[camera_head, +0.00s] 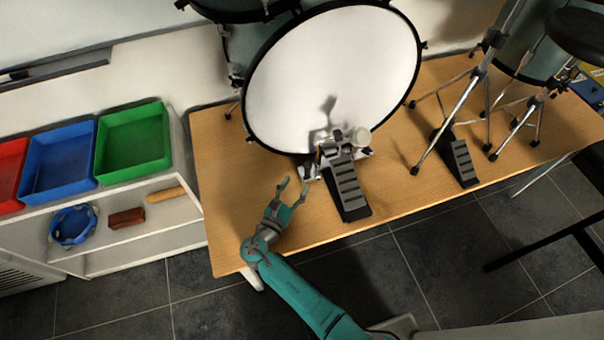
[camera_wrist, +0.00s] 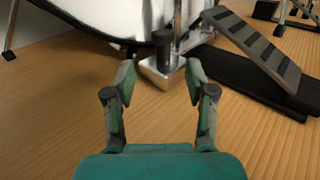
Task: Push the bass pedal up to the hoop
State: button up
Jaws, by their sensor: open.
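The bass pedal (camera_head: 347,184) stands on the wooden platform in front of the bass drum, with its black ribbed footboard toward the platform's front edge. Its footboard also shows at the upper right of the wrist view (camera_wrist: 255,48). A metal base part with a dark knob (camera_wrist: 162,62) sits just ahead of my fingertips there. The drum's dark hoop (camera_head: 262,138) rings the white head; its lower part is partly hidden behind the pedal. My gripper (camera_head: 292,188) is open and empty, low over the platform at the pedal's left. Contact with the pedal cannot be told.
The wooden platform (camera_head: 228,190) is bare left of my gripper. A hi-hat pedal (camera_head: 461,160) and stand legs (camera_head: 440,125) are to the right. A shelf (camera_head: 150,228) with red, blue and green bins (camera_head: 132,142) stands at the left.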

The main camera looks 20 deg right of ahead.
jog(key=shift+v, duration=1.65)
jog(key=shift+a, duration=0.1)
